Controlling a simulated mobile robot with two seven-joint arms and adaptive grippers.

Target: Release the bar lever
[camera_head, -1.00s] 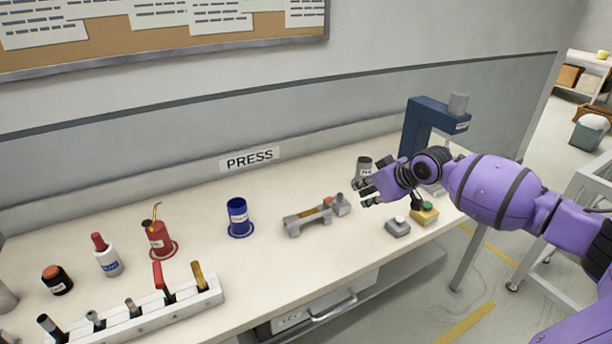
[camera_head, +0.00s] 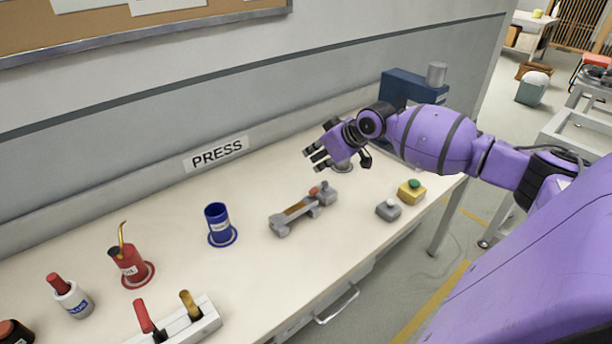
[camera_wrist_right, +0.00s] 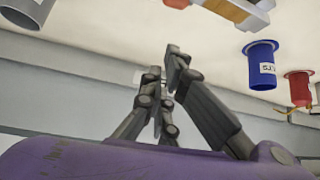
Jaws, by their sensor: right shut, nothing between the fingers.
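A grey fixture (camera_head: 281,228) stands on the bench with an orange-brown bar (camera_head: 297,209) along it and a small red-tipped part (camera_head: 314,191) at its right end. Which part is the bar lever is too small to tell. The bar also shows at the top of the right wrist view (camera_wrist_right: 232,9). My right gripper (camera_head: 315,158) is shut and empty, above and behind the fixture's right end, apart from it. It also shows in the wrist view (camera_wrist_right: 168,75). My left gripper is not in view.
The blue press (camera_head: 408,86) stands behind my right arm. A yellow box with a green button (camera_head: 411,191) and a grey button box (camera_head: 388,210) sit to the fixture's right. A blue cup (camera_head: 218,222) and red oil can (camera_head: 129,265) stand left. Bench between cup and fixture is clear.

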